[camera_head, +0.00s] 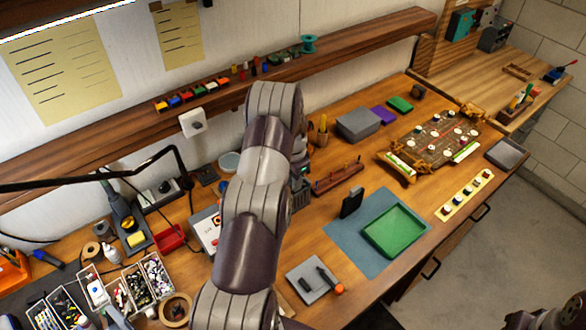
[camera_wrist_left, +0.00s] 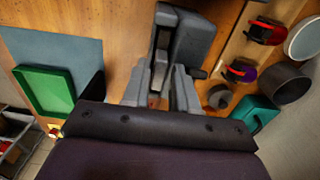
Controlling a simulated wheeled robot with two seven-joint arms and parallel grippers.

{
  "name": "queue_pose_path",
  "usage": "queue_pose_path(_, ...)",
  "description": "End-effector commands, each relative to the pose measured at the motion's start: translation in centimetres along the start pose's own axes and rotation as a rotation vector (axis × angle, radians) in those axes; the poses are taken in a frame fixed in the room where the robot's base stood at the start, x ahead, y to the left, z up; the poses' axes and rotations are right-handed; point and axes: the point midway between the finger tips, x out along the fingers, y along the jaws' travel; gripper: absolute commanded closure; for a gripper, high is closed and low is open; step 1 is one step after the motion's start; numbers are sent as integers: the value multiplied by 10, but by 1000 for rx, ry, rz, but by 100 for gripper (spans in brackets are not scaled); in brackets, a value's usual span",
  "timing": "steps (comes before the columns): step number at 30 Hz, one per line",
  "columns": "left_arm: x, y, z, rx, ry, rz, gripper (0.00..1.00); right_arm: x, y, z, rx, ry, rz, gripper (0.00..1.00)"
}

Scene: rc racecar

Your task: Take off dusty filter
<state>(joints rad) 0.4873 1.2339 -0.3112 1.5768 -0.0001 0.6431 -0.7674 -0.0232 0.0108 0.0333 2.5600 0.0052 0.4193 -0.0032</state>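I cannot clearly make out a dusty filter in either view. My left arm rises through the middle of the head view and hides its own gripper and part of the bench. In the left wrist view my left gripper (camera_wrist_left: 160,85) has its two grey fingers apart, with wood showing between them. A dark grey block-like thing (camera_wrist_left: 193,38) lies just beyond the fingers; whether they touch it I cannot tell. A black upright piece (camera_head: 351,200) stands at the edge of the blue mat (camera_head: 343,247).
A green tray (camera_head: 396,232) lies on the mat and also shows in the left wrist view (camera_wrist_left: 45,90). A grey plate (camera_head: 313,281) with a tool is in front. A board with small pieces (camera_head: 435,138) stands at right. Small parts bins (camera_head: 135,285) crowd the left.

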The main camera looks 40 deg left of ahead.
Motion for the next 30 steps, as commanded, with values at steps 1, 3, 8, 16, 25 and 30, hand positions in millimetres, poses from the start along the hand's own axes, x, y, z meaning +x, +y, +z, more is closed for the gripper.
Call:
queue_pose_path(1,0,0,0,0,1,-1,72,0,0,0,0,0,0,57)
queue_pose_path(3,0,0,0,0,1,-1,72,0,0,0,0,0,0,57)
queue_pose_path(8,0,0,0,0,1,-1,98,0,0,0,0,0,0,57)
queue_pose_path(16,0,0,0,0,0,-1,100,0,0,0,0,0,0,57)
queue_pose_path(25,-7,0,0,0,1,-1,100,-3,0,0,0,0,0,57)
queue_pose_path(30,-10,0,0,0,1,-1,100,-4,0,0,0,0,0,57)
